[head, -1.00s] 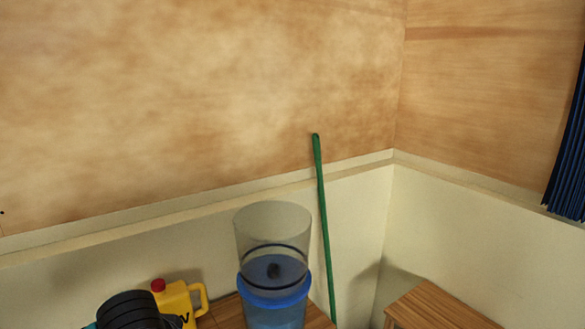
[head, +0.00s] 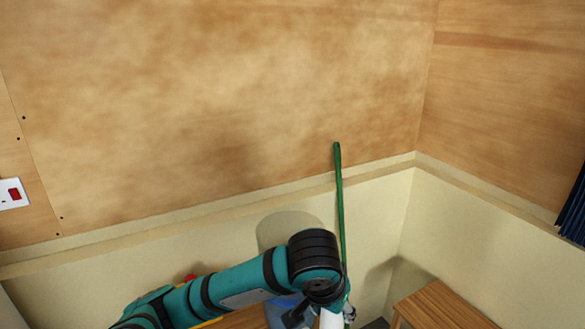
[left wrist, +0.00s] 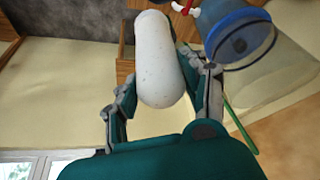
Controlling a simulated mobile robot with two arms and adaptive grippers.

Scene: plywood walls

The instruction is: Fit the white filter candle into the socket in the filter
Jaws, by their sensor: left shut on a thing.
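The white filter candle (left wrist: 158,50) is a rounded white cylinder. My left gripper (left wrist: 160,82) is shut on it, one finger on each side. In the head view only a small part of the candle (head: 329,320) shows below my left gripper (head: 322,305), at the bottom edge. The filter has a clear upper cylinder (head: 282,229) and a blue lower part (head: 275,316), largely hidden behind my arm. In the left wrist view the filter (left wrist: 285,75) is at the upper right, apart from the candle, with a dark round socket (left wrist: 239,45) on its blue floor. My right gripper is out of view.
A green pole (head: 340,200) leans on the wall just behind the filter. A wooden surface (head: 440,308) stands at the lower right. A red cap (head: 190,277) shows behind my left arm. A wall switch (head: 12,193) is at far left.

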